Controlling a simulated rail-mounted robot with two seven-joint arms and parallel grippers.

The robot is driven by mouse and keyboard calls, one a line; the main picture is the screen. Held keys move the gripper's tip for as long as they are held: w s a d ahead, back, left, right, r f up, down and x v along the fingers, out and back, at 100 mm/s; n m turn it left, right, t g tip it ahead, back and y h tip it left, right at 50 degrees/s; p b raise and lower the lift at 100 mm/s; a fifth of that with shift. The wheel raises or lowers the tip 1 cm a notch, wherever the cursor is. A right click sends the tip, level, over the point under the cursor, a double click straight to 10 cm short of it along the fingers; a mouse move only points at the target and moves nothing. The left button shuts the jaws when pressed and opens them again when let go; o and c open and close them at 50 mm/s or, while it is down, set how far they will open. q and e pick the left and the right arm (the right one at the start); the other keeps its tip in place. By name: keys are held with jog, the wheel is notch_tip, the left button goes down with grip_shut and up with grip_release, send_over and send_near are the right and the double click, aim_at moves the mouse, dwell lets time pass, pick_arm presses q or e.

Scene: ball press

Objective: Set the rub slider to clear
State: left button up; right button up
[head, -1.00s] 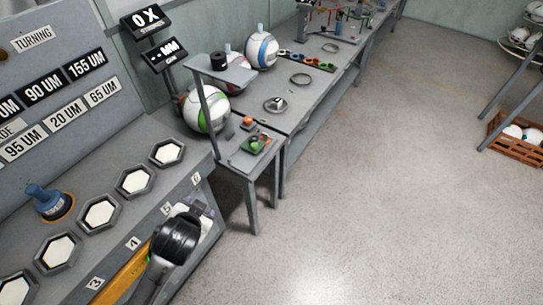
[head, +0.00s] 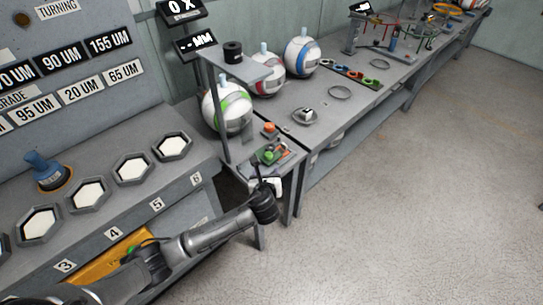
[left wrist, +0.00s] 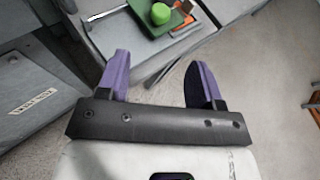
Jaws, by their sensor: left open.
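My left gripper (head: 268,186) is at the front edge of the small side table (head: 240,150). In the left wrist view its two purple fingers (left wrist: 160,78) stand apart with nothing between them. Ahead of them on that table is a small green panel (head: 271,156) with a green round knob and an orange part. It also shows in the left wrist view (left wrist: 148,32), where the green knob (left wrist: 160,13) stands up and a metal rod lies at the panel's left. No slider marked rub or clear can be read. My right gripper is not in view.
An orange-topped piece (head: 269,129) sits behind the panel. A post and shelf (head: 245,66) rise at the table's left, beside a green-and-white ball (head: 228,108). A long bench with balls and rings runs away behind.

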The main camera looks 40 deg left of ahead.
aim_at(268, 155)
pick_arm(q)
jog(key=shift+m, duration=0.6)
jog(key=b+x, duration=0.5)
jog(key=x, duration=0.7)
jog(key=shift+w+a+f, duration=0.1)
jog(key=shift+w+a, duration=0.1)
jog(key=shift+w, duration=0.1)
jog(key=shift+w+a+f+b, duration=0.15)
jog(key=shift+w+a+b, duration=0.2)
jog(key=shift+w, duration=0.15)
grip_shut()
